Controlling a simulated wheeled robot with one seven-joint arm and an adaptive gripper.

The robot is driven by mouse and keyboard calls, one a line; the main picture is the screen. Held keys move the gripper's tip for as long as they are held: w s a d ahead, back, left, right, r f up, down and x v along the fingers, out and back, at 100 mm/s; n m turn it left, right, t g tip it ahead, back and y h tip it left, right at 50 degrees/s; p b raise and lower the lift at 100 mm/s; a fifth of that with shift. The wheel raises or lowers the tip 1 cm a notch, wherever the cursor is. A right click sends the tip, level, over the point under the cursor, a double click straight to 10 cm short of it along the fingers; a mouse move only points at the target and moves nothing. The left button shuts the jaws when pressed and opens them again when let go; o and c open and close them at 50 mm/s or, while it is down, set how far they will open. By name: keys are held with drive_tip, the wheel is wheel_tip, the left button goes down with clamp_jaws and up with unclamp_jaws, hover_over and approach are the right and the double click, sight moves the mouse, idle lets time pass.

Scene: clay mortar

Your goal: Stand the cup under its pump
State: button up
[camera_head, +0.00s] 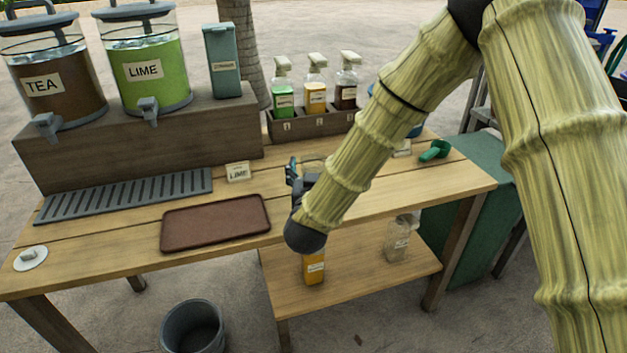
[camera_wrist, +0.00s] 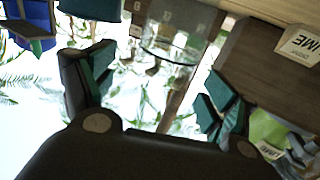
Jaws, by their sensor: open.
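A clear, empty-looking cup (camera_head: 313,163) stands on the table behind my gripper and is partly hidden by it. It also shows in the wrist view (camera_wrist: 172,42), ahead of and between my fingers. My gripper (camera_head: 302,172) is open; its two fingers (camera_wrist: 158,88) are spread, and I cannot tell whether they touch the cup. Beyond the cup, a green pump bottle (camera_head: 283,98), a yellow one (camera_head: 315,96) and a dark brown one (camera_head: 346,92) stand in a numbered wooden rack (camera_head: 300,125). A card reading LIME (camera_head: 238,172) stands left of my gripper.
Tea (camera_head: 57,90) and lime (camera_head: 150,75) dispensers stand on a raised box at left, above a slotted drip tray (camera_head: 125,195). A brown tray (camera_head: 215,223) lies in front. A green scoop (camera_head: 435,150) lies at right. Spare bottles (camera_head: 398,240) stand on the lower shelf.

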sight(315, 154)
drive_tip(key=shift+w+f, duration=0.2)
drive_tip(key=shift+w, duration=2)
drive_tip(key=c, duration=1.2)
drive_tip(key=shift+o, duration=0.2)
drive_tip(key=shift+r, duration=0.1)
